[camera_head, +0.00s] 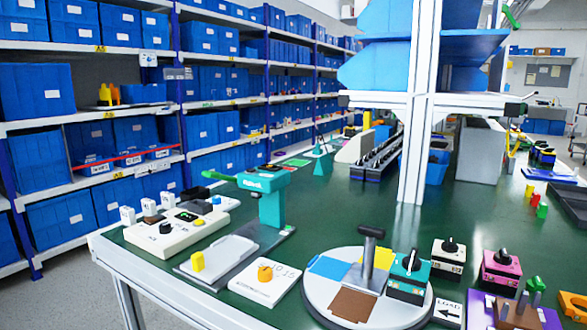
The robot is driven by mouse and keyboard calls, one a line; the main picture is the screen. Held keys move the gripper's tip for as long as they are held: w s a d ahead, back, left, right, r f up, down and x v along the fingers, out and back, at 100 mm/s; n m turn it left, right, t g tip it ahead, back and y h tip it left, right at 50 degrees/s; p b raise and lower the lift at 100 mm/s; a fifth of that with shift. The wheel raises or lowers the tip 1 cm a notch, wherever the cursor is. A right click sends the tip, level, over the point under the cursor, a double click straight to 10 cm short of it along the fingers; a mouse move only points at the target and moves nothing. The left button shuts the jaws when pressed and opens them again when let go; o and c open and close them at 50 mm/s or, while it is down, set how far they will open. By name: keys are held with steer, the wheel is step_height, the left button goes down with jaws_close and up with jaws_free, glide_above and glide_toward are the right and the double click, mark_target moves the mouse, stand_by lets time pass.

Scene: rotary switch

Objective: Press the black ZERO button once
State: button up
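No label reading ZERO is legible at this size, so I cannot tell for sure which black control is the ZERO button. A white control panel (177,231) lies at the table's left end. It carries a dark display (186,216), a round black knob or button (166,228) near its front, and small light, yellow and blue controls. Behind it to the right stands a teal instrument (271,205) with an arm pointing left and a dark part (271,168) on top. My gripper is not in view.
Several switch boxes are at right. A white post (415,150) rises behind.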

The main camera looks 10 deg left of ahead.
jaws_close()
stand_by(1.1)
